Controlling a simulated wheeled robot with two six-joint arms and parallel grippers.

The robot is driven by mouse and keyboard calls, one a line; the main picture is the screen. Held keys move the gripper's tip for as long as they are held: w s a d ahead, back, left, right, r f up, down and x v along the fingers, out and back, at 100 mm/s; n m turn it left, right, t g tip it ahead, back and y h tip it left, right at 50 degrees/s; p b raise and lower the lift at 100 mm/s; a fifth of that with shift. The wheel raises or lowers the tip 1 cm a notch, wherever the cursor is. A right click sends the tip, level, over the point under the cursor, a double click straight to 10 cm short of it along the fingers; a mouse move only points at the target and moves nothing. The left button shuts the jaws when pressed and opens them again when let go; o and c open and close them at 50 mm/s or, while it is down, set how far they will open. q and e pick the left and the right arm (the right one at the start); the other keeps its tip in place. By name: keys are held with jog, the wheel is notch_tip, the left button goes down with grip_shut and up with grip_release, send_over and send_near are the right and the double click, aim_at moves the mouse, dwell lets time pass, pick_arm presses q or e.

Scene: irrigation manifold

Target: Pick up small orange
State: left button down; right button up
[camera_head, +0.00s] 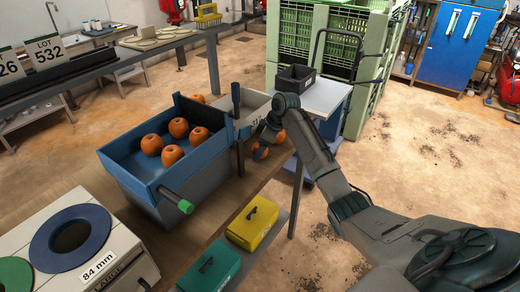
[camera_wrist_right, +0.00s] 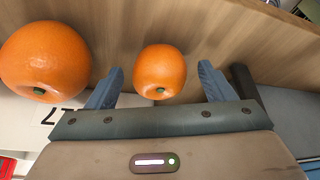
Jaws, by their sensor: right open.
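In the right wrist view, a smaller orange (camera_wrist_right: 160,70) lies between the two blue fingers of my right gripper (camera_wrist_right: 161,82), with a gap on either side. The gripper is open and not closed on it. A larger orange (camera_wrist_right: 44,62) lies to the left, outside the fingers. In the head view, my right gripper (camera_head: 262,142) is low over the wooden bench, beyond the blue bin. One orange (camera_head: 260,153) there is partly hidden by the gripper, and another orange (camera_head: 280,137) shows at its right. My left gripper is out of view.
The blue bin (camera_head: 129,173) holds several oranges. A grey sorting lane (camera_head: 252,102) with a numbered label stands just behind the gripper. Yellow (camera_head: 253,222) and green (camera_head: 210,266) boxes sit on a lower shelf. A side table (camera_head: 322,98) carries a dark tray (camera_head: 296,79).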

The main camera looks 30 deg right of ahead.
jog(key=shift+c, duration=1.4)
jog(key=c, duration=0.8)
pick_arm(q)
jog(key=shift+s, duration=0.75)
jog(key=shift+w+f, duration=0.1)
